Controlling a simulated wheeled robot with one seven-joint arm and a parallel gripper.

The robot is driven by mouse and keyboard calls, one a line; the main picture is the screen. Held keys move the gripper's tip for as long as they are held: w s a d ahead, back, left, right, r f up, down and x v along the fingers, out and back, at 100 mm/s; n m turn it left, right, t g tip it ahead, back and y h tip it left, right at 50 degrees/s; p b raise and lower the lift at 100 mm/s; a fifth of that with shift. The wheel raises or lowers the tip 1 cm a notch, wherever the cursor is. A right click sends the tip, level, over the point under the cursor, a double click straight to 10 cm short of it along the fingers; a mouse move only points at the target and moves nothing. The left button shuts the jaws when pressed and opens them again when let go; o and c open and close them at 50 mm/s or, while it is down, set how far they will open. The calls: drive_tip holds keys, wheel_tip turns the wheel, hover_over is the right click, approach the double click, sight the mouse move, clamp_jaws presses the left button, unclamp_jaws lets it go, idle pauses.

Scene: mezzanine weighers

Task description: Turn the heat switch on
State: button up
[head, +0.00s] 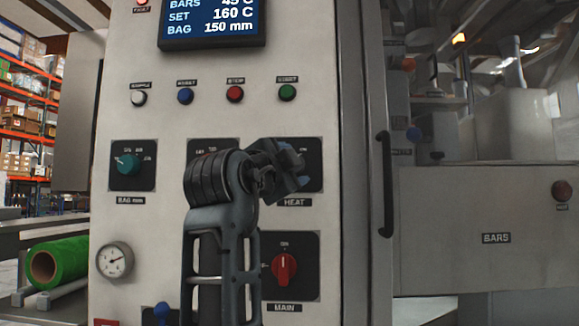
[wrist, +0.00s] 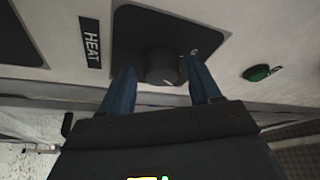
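The heat switch is a dark round knob (wrist: 163,66) on a black plate, beside the HEAT label (wrist: 91,43) in the wrist view. In the head view its black plate (head: 314,172) shows above the HEAT label, but my gripper hides the knob. My gripper (head: 292,160) is in front of that plate. In the wrist view my gripper's two blue fingers (wrist: 160,76) are apart, one on each side of the knob. The right finger is very close to it; I cannot tell if they touch. The knob's pointer direction is not clear.
The red MAIN switch (head: 285,268) is below, and the teal BAG knob (head: 128,164) is to the left. Several push buttons, including a green one (head: 287,92), sit above under the display (head: 211,22). A black door handle (head: 385,184) stands out at right.

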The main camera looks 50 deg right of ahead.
drive_tip(key=shift+o, duration=0.3)
drive_tip(key=v, duration=0.7)
drive_tip(key=shift+a, duration=0.4)
drive_tip(key=shift+s, duration=0.15)
